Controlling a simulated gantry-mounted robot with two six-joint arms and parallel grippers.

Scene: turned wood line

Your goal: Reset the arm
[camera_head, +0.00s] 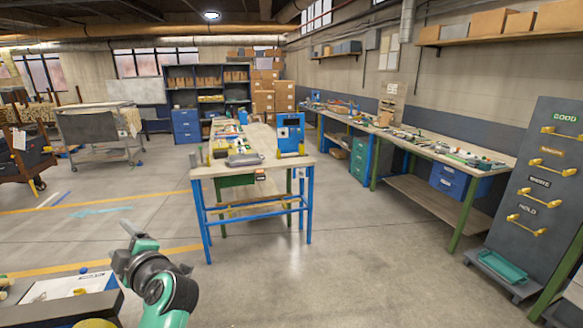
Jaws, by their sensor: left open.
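My left arm comes in from the lower left, green and dark grey. Its gripper (129,240) points up and away from me over the concrete floor. The gripper is open, with nothing seen between its fingers. It is apart from the workbench (252,166) with blue legs that stands beyond it in the middle of the room. My right gripper is not in this view.
A grey board (540,185) with yellow handles and labels stands at the right, with a teal tray (502,266) at its foot. A long bench (408,149) runs along the right wall. A metal cart (98,130) is at the left.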

